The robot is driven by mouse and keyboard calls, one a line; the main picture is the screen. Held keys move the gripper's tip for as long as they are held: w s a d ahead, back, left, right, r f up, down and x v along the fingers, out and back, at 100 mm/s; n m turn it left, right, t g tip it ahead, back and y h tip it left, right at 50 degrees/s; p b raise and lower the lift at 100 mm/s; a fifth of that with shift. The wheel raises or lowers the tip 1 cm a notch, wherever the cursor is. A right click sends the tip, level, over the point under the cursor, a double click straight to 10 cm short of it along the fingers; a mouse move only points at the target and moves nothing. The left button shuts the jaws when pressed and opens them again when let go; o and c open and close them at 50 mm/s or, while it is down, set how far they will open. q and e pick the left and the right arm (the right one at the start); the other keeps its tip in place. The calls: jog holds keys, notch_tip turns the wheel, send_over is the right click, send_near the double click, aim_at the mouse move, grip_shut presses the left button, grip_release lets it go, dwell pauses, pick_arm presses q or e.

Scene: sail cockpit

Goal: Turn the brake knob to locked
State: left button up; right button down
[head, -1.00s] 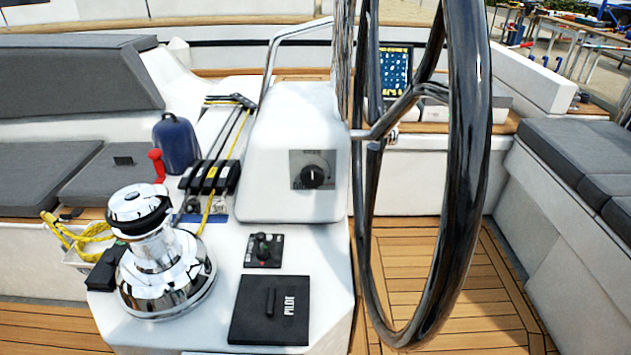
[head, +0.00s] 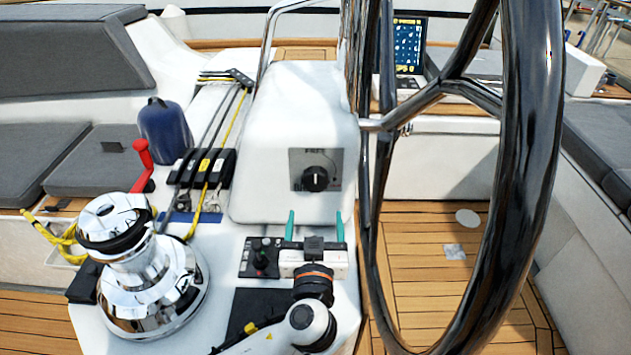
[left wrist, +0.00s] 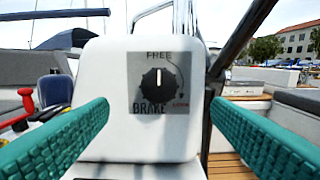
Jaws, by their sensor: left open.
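The brake knob (head: 315,179) is a round black knob on a grey plate on the front of the white pedestal (head: 290,115). In the left wrist view the knob (left wrist: 158,84) sits mid-picture, its white mark pointing straight up toward the word FREE. BRAKE is written at the plate's lower left, and a curved arrow runs down the right to a small red label. My left gripper (head: 314,228) is open, its two teal fingers apart, below and in front of the knob. In the wrist view the fingers (left wrist: 160,140) frame the knob from both sides without touching it.
The large black steering wheel (head: 535,170) stands close on the right. A chrome winch (head: 150,265) is at the left, with a red-handled lever (head: 142,155) behind it. A joystick panel (head: 260,257) lies beside my left gripper. Yellow rope (head: 55,235) hangs at the left.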

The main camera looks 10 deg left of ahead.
aim_at(315, 185)
pick_arm(q)
jog(key=w, duration=0.3)
jog(key=w+a+p, duration=0.1)
jog(key=w, duration=0.2)
jog(key=w+a, duration=0.1)
jog(key=w, duration=0.3)
jog(key=shift+f, duration=0.1)
jog(key=c, duration=1)
jog(key=shift+o, duration=0.2)
